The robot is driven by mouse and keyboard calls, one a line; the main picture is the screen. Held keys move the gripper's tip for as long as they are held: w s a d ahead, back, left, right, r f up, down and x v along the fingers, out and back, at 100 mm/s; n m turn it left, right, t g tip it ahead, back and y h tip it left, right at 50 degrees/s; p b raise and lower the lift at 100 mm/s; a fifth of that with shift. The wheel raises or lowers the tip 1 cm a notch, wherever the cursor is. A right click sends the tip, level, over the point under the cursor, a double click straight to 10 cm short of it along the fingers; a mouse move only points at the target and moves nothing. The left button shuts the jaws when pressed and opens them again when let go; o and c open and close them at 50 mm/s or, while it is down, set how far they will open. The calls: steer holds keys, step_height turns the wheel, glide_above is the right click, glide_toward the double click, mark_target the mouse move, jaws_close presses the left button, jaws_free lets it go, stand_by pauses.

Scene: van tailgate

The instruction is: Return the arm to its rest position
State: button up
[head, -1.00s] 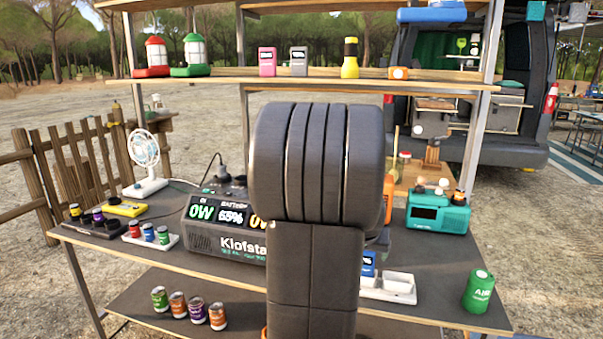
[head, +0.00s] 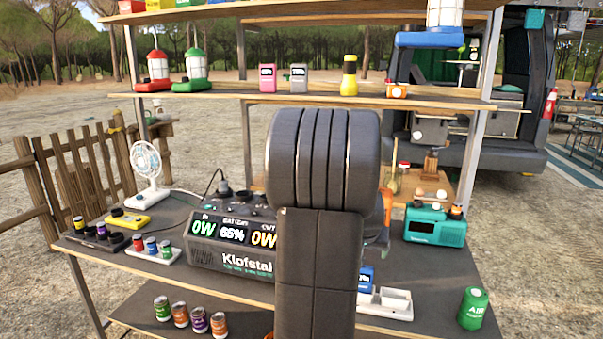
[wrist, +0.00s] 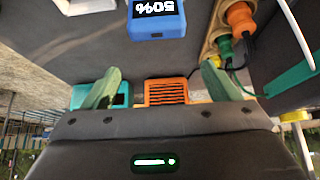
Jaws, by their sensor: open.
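My arm (head: 318,230) stands upright in the middle of the head view and hides part of the workbench (head: 180,208) behind it. My gripper (wrist: 160,70) is not seen in the head view. In the wrist view its two green fingers are spread wide apart with nothing held between them. Beyond the fingers are an orange box with dark slats (wrist: 168,92), a teal box (wrist: 90,95) and a blue device reading 50% (wrist: 157,20). The fingers look apart from the blue device.
A power station (head: 232,245) sits left of my arm. A teal radio (head: 435,224), a white tray (head: 392,303) and a green can (head: 472,308) are to the right. Shelves (head: 300,95) with lanterns and small devices rise behind. Several cans stand on the lower shelf.

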step_height(320, 180, up, 2)
steer(key=shift+p, duration=0.4)
steer(key=shift+a+r+p, duration=0.2)
steer(key=shift+p, duration=0.2)
steer(key=shift+w+a+r+p, duration=0.2)
steer(key=shift+a+r+p, duration=0.05)
steer(key=shift+a+p, duration=0.35)
steer(key=shift+w+a+r+p, duration=0.2)
steer(key=shift+a+p, duration=0.25)
steer(key=shift+p, duration=0.2)
steer(key=w+a+r+p, duration=0.1)
steer(key=a+r+p, duration=0.3)
steer(key=a+p, duration=0.7)
steer(key=shift+w+a+r, duration=0.2)
steer(key=shift+a, duration=1.1)
steer(key=shift+d, duration=0.1)
